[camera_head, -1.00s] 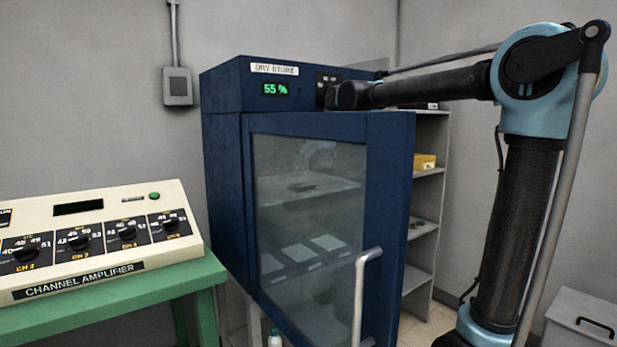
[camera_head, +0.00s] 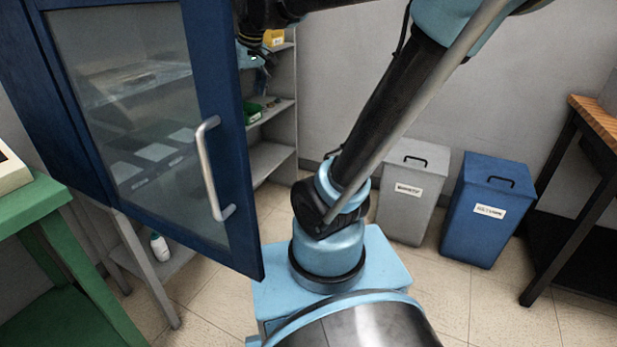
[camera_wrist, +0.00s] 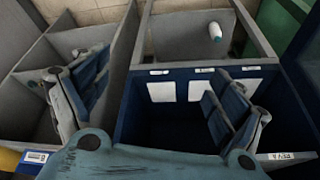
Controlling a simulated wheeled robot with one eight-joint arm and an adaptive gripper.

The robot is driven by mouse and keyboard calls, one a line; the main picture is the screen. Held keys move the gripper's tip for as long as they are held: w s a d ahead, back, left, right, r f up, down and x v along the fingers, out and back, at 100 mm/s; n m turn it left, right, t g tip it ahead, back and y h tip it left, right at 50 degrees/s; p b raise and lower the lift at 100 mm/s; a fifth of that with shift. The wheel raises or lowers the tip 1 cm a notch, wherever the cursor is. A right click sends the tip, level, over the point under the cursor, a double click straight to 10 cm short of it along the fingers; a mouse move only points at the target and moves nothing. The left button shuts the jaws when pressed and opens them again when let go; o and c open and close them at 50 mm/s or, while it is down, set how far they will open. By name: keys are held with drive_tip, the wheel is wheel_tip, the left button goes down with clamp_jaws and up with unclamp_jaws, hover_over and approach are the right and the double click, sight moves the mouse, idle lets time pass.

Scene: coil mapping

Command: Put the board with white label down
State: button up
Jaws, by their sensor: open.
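My gripper (camera_wrist: 158,105) is open in the wrist view, its two fingers wide apart with nothing between them. In the head view, only part of it (camera_head: 254,54) shows, beside the open cabinet door's edge. Pale flat boards (camera_head: 154,152) lie in a row on a shelf behind the door's glass. The wrist view shows pale squares (camera_wrist: 161,92) in the dark blue cabinet (camera_wrist: 124,112), with small white labels (camera_wrist: 205,70) along its edge. I cannot tell which board the task means. A board at the bottom right of the wrist view is not clearly seen.
The blue glass door (camera_head: 225,130) with its handle (camera_head: 208,170) stands open between my camera and the cabinet. A grey shelf rack (camera_head: 270,160) is behind it. Grey (camera_head: 410,205) and blue (camera_head: 482,220) bins stand right. A green table (camera_head: 75,240) is left.

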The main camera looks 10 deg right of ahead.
drive_tip(key=s+d+f+m+h, duration=0.1)
drive_tip(key=s+d+f+m, duration=0.1)
drive_tip(key=s+d+f, duration=0.5)
drive_tip(key=s+d+f+m+g+h, duration=0.1)
drive_tip(key=s+d+f+m, duration=0.2)
drive_tip(key=s+d+f, duration=0.5)
drive_tip(key=s+f, duration=0.3)
drive_tip(key=f, duration=0.2)
drive_tip(key=shift+s+f+m, duration=0.15)
drive_tip(key=shift+s+m, duration=0.15)
drive_tip(key=shift+s, duration=0.1)
drive_tip(key=shift+d, duration=0.1)
drive_tip(key=shift+w+f, duration=0.2)
drive_tip(key=shift+w, duration=0.25)
